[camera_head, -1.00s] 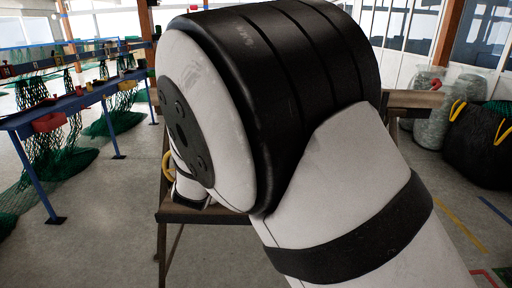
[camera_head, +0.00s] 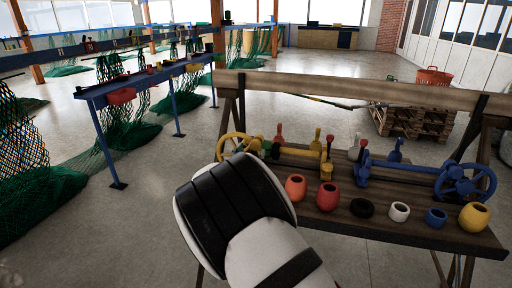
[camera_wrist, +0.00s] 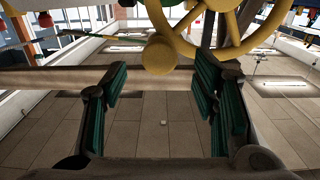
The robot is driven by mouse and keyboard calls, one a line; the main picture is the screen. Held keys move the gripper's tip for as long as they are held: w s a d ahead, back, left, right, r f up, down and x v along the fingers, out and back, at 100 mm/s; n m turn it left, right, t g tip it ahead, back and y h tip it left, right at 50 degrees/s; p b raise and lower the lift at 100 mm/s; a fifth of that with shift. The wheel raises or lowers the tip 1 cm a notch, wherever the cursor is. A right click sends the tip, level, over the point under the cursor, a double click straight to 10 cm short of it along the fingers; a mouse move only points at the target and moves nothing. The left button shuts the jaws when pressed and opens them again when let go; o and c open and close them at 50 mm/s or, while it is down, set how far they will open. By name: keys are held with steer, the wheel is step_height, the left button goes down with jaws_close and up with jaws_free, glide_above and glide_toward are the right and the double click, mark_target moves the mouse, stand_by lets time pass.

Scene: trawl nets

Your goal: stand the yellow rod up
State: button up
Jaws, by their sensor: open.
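A yellow rod (camera_head: 300,152) lies level along the bench in the head view, in line with a yellow handwheel (camera_head: 233,147) at its left end. I cannot tell whether the two are joined. In the wrist view the yellow wheel (camera_wrist: 236,30) and a round yellow knob (camera_wrist: 160,54) show at the top, just beyond the fingertips. My gripper (camera_wrist: 160,85) is open, with teal pads on both fingers and nothing between them. In the head view my arm hides the gripper, low and left of the bench.
The wooden bench (camera_head: 350,222) carries a blue rod and wheel (camera_head: 463,182), several upright coloured handles and a front row of pots, including a red pot (camera_head: 327,197). A beam (camera_head: 350,90) runs behind. A blue net rack (camera_head: 150,82) stands left; the floor between is clear.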

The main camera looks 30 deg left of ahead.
steer(key=x, duration=0.6)
steer(key=shift+b, duration=0.35)
steer(key=shift+d, duration=0.1)
jaws_close()
